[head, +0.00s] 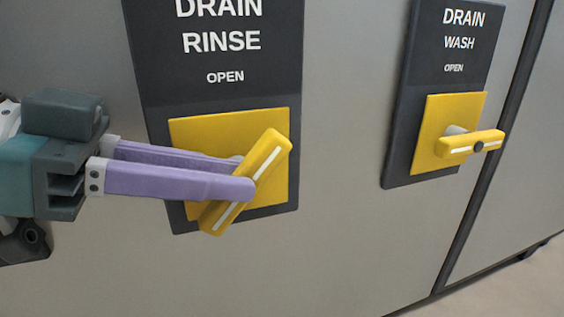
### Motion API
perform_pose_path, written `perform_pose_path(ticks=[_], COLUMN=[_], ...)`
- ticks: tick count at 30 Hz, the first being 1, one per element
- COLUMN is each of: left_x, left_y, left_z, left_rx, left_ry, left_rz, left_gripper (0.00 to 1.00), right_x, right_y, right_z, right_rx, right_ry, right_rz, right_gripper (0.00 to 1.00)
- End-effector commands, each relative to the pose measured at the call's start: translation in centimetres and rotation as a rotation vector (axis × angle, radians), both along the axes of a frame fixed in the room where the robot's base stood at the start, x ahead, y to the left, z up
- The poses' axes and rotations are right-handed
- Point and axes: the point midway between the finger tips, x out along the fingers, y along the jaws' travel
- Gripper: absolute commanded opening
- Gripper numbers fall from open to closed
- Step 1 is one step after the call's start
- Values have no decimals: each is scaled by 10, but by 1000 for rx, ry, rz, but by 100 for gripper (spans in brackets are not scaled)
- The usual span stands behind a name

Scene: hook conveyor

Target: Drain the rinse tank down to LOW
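The yellow DRAIN RINSE handle (270,157) is a bar with a white stripe, mounted on a yellow square plate (205,130). It is tilted diagonally, upper end to the right, lower end to the left. The word OPEN is printed above it. My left gripper (247,175) comes in from the left, with its purple fingers at the middle of the bar. One finger crosses in front of the bar and the other goes behind it, so it looks closed on the handle. The tip of the rear finger is hidden. My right gripper is not in view.
A second yellow handle (456,146), on the DRAIN WASH panel (415,125) at the right, lies nearly level. A dark vertical seam (500,145) runs beside it. The grey machine front between the two panels is clear. Floor (520,285) shows at the lower right.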

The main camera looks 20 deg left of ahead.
Motion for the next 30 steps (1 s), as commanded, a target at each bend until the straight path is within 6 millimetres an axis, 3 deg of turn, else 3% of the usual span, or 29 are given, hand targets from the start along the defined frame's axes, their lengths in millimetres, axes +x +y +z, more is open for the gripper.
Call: perform_pose_path(ticks=[8, 23, 26, 30], left_x=[0, 0, 0, 0], left_y=[0, 0, 0, 0], left_z=[0, 2, 13, 43], left_rx=[0, 1, 0, 2], left_ry=[0, -1, -2, -5], left_rz=[0, 0, -1, -1], left_gripper=[50, 50, 50, 50], right_x=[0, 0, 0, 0], right_y=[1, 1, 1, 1], right_z=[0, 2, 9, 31], right_rx=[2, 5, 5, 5], right_ry=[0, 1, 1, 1], right_rz=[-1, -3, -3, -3], right_gripper=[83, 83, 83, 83])
